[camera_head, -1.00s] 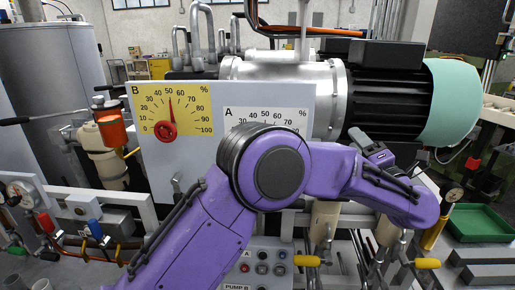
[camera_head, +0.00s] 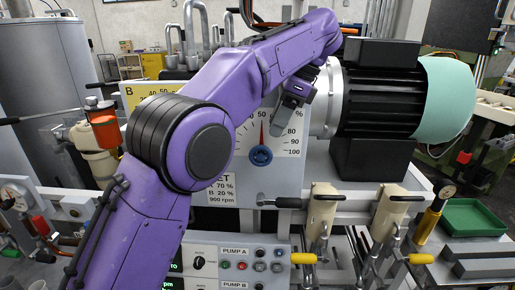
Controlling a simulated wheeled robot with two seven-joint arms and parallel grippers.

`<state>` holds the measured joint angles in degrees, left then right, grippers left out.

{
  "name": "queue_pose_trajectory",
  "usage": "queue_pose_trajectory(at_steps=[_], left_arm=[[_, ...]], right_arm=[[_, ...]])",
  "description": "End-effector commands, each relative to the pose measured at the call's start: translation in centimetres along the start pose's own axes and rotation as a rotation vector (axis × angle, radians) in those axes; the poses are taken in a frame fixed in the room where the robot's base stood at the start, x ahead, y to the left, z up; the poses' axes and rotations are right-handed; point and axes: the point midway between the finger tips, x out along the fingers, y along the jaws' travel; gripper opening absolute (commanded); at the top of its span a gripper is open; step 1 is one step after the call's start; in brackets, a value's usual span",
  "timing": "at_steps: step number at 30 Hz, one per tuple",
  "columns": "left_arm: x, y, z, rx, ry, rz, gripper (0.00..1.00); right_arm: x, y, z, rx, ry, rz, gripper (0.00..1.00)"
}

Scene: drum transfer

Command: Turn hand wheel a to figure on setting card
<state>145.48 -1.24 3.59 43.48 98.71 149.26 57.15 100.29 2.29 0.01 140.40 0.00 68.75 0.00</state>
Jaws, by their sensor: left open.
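Hand wheel A is a blue knob (camera_head: 261,156) at the bottom of the white dial plate (camera_head: 285,172). The dial's red pointer (camera_head: 262,132) stands nearly upright, close to the 50 mark. My left gripper (camera_head: 294,100) is open, above and to the right of the wheel, in front of the upper dial and apart from the wheel. It covers the 60 to 70 marks. The setting card (camera_head: 222,190) is partly behind my arm; it reads 70 %, B 20 % and 900 rpm. My right gripper is not in view.
The yellow dial B (camera_head: 150,92) is mostly hidden by my left arm. A motor (camera_head: 385,90) with a teal end cap stands at the right. A green tray (camera_head: 472,215) sits far right.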

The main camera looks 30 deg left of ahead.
Motion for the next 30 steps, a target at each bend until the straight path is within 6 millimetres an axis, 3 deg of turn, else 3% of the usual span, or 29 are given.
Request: queue_pose_trajectory(at_steps=[2, 5, 11, 18, 29, 30], left_arm=[[-0.4, -0.2, 1.0, -0.012, -0.014, 0.003, 0.47], [0.9, -0.3, 1.2, -0.016, -0.020, 0.005, 0.47], [5.6, -0.2, 1.2, -0.014, -0.019, 0.008, 0.47], [9.4, -0.2, 1.4, -0.012, -0.020, 0.006, 0.47], [10.3, -0.2, 1.4, -0.013, -0.020, 0.004, 0.47], [10.3, -0.3, 1.4, -0.013, -0.020, 0.004, 0.37]], right_arm=[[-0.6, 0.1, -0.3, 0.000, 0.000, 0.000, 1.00], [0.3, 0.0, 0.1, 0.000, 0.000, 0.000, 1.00], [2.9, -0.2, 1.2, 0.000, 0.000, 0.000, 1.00], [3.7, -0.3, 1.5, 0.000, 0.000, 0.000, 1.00], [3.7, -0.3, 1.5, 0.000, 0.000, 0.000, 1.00], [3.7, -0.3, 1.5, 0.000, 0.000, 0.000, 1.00]])
